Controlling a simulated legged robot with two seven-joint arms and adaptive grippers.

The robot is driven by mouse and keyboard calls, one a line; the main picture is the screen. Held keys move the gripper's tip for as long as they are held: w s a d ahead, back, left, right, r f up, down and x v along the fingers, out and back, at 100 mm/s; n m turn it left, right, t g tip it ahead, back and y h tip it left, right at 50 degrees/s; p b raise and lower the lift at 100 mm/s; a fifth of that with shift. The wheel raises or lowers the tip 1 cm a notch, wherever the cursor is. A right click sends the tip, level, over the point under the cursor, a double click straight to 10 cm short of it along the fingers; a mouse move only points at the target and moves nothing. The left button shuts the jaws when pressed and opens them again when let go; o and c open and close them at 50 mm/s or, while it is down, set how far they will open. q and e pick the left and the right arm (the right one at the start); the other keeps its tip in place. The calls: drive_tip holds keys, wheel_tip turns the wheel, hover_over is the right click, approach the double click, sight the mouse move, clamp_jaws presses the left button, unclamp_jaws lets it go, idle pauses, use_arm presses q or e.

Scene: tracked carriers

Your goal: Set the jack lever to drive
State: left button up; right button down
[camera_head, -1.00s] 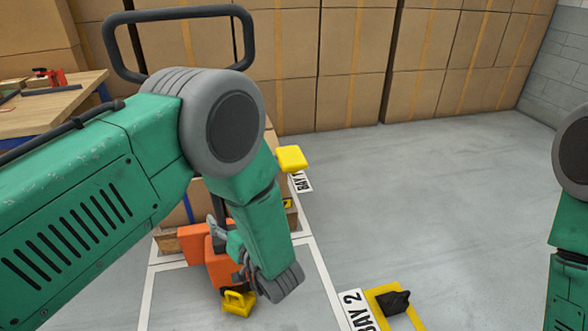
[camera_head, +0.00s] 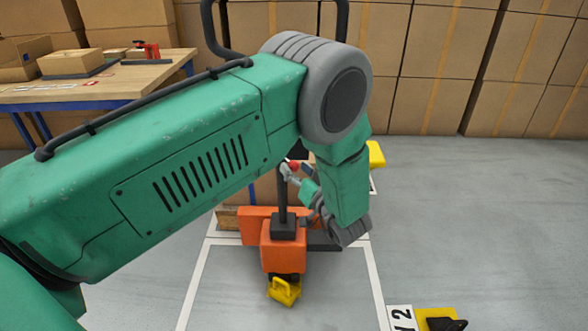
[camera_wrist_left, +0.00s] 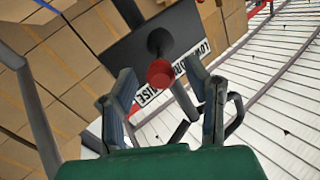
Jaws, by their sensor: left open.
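The orange pallet jack (camera_head: 283,246) stands in a white-lined bay in the head view, its black tiller (camera_head: 283,205) rising from it. The jack lever's red knob shows beside my left gripper (camera_head: 298,173) in the head view. In the left wrist view, the red knob (camera_wrist_left: 160,73) on its dark stem appears between the spread fingers of my left gripper (camera_wrist_left: 165,88). The fingers look apart from it. Behind the knob is a dark plate (camera_wrist_left: 132,52) with a partly hidden white label. My left forearm covers part of the jack's load. My right gripper is out of view.
A yellow block with a handle (camera_head: 284,291) is at the jack's front. Another yellow piece with a black object (camera_head: 440,322) lies at lower right. A workbench (camera_head: 110,80) stands at left, stacked cartons (camera_head: 420,70) at the back.

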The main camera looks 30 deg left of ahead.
use_arm(q)
drive_tip(key=shift+x, duration=0.85)
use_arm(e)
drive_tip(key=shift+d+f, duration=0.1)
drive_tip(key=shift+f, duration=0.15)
use_arm(q)
drive_tip(key=shift+c, duration=0.4)
clamp_jaws()
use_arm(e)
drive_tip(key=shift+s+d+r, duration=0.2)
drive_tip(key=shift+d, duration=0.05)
